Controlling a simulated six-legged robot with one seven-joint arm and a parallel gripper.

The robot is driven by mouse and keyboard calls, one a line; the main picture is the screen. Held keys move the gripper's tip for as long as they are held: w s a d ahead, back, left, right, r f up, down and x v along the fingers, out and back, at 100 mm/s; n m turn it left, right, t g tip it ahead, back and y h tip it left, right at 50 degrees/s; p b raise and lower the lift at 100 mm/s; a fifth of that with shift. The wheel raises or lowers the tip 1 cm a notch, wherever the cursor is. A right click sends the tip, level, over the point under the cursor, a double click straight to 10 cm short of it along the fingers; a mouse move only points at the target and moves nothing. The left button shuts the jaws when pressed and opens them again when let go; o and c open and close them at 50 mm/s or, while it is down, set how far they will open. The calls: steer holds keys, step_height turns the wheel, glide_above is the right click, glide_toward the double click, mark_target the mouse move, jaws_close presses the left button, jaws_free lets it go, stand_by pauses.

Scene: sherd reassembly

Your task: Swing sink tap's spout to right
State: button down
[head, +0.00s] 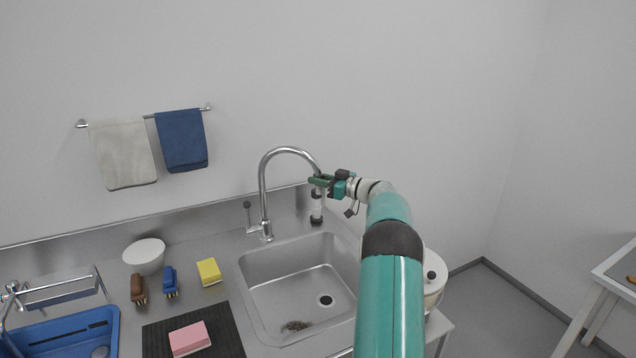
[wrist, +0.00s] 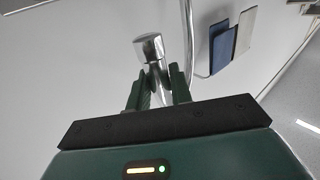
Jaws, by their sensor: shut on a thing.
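The chrome sink tap (head: 264,195) stands at the back left of the sink, its gooseneck spout (head: 290,150) arching up and over to the right. My gripper (head: 320,182) is at the spout's outer end, high above the back of the basin, and is shut on it. In the wrist view the shiny spout end (wrist: 149,48) sits between the two green fingers of my gripper (wrist: 158,88). The tap's pipe (wrist: 188,45) rises beside it. The fingers hide part of the spout tip.
The steel basin (head: 285,263) has a drain and a dark patch. Left on the counter are a white bowl (head: 144,253), brushes (head: 170,280), a yellow sponge (head: 209,271), and a pink sponge (head: 189,338) on a black mat. A small black-ended item (head: 316,213) stands below my gripper.

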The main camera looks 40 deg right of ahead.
steer(key=shift+d+r, duration=0.1)
steer(key=c, duration=1.3)
jaws_free()
steer(key=v, duration=1.3)
steer(key=shift+s+d, duration=0.1)
steer(key=shift+s, duration=0.25)
steer(key=shift+s, duration=0.1)
